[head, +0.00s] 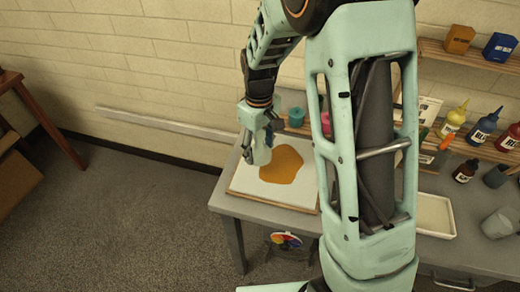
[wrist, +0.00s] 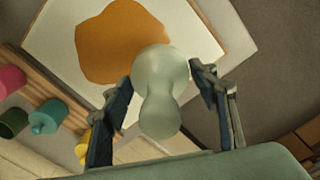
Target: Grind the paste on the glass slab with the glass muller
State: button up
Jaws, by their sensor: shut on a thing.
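The glass muller (wrist: 160,95), pale green and see-through, is between the two fingers of my gripper (wrist: 160,80) in the wrist view. My gripper is shut on it, with a finger on each side. The muller's wide end points toward the slab and overlaps the edge of the paste in this view. The orange-brown paste (head: 281,165) is a flat, irregular patch on the white glass slab (head: 252,184). In the head view my gripper (head: 262,146) is over the slab's left part, beside the paste. Whether the muller touches the slab cannot be told.
The slab sits at the left end of a grey table (head: 229,206). Pink (wrist: 10,80) and teal (wrist: 48,116) jars stand on a wooden rack behind it. Paint bottles (head: 484,125), a white tray (head: 436,215) and a cup (head: 499,223) are at the right.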

jog(key=shift+r+p, duration=0.4)
jog(key=shift+r, duration=0.5)
